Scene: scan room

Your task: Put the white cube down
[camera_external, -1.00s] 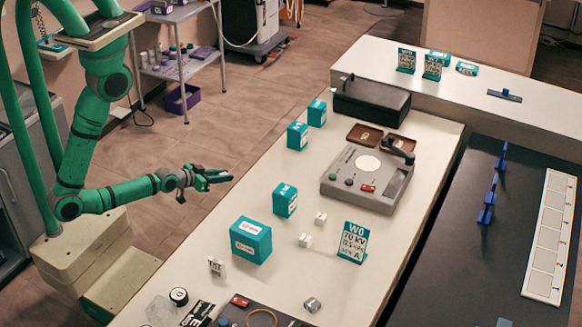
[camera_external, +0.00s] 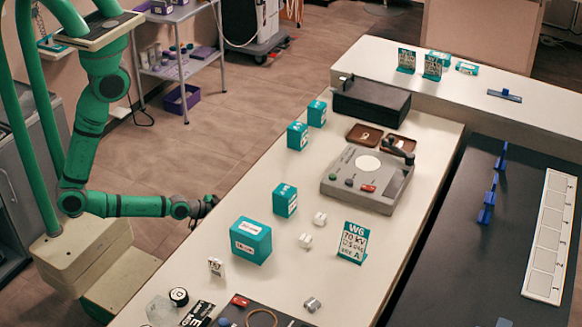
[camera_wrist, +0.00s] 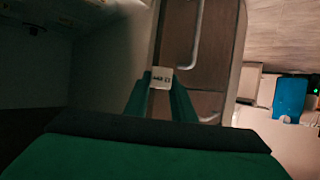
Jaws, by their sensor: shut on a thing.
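My gripper (camera_external: 207,207) is beside the left long edge of the white table in the outside view, left of the teal boxes. There it looks dark and foreshortened, and what it holds cannot be made out. In the wrist view my gripper (camera_wrist: 160,98) has its two green fingers shut on a small white cube (camera_wrist: 161,77) with dark marks on its face. Two small white blocks, one nearer (camera_external: 305,241) and one farther (camera_external: 320,218), stand on the table right of the large teal box.
The white table (camera_external: 235,290) carries a large teal box (camera_external: 251,240), smaller teal boxes (camera_external: 285,200), a grey device (camera_external: 367,178) and an upright teal sign (camera_external: 353,242). A small white tag (camera_external: 216,267) stands near the edge.

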